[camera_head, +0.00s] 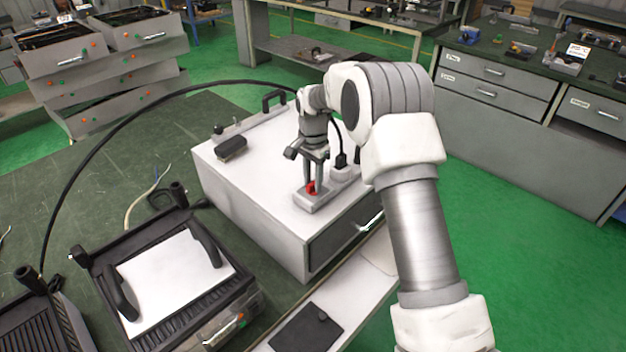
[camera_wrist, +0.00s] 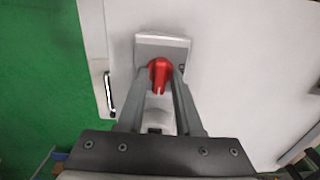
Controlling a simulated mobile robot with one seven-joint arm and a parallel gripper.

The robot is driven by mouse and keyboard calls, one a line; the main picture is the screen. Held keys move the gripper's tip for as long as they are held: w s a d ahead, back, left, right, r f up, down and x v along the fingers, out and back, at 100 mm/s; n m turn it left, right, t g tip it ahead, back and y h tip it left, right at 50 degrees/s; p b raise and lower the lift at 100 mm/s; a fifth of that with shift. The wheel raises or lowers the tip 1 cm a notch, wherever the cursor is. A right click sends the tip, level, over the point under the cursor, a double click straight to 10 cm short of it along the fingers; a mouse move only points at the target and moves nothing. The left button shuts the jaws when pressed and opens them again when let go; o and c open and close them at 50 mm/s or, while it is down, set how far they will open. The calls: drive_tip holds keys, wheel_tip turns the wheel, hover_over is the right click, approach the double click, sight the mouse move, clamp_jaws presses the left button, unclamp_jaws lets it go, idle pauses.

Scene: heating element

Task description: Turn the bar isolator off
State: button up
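The bar isolator is a grey box with a red handle (camera_head: 311,187) on top of a white cabinet (camera_head: 240,185). In the wrist view the red handle (camera_wrist: 160,74) sits near the top end of the isolator's grey housing (camera_wrist: 174,46). My gripper (camera_head: 314,176) points down over the isolator from above. In the wrist view my gripper's fingers (camera_wrist: 161,84) lie on either side of the red handle, close to its sides. I cannot tell whether they touch it. The handle's lower part is partly hidden by the fingers in the head view.
A black plug and cable (camera_head: 341,160) stand beside the isolator, close to my gripper. A black box (camera_head: 231,147) and a carry handle (camera_head: 273,97) are on the cabinet top. A grill with a white plate (camera_head: 175,280) stands at the lower left. The cabinet top's left part is mostly clear.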

clamp_jaws()
drive_tip(key=n, duration=0.3)
drive_tip(key=shift+n, duration=0.4)
drive_tip(key=n, duration=0.3)
drive_tip(key=shift+n+p, duration=0.3)
drive_tip(key=shift+p, duration=0.1)
drive_tip(key=n, duration=0.5)
drive_tip(key=shift+n, duration=0.3)
drive_tip(key=shift+n+p, duration=0.5)
drive_tip(key=shift+n, duration=2)
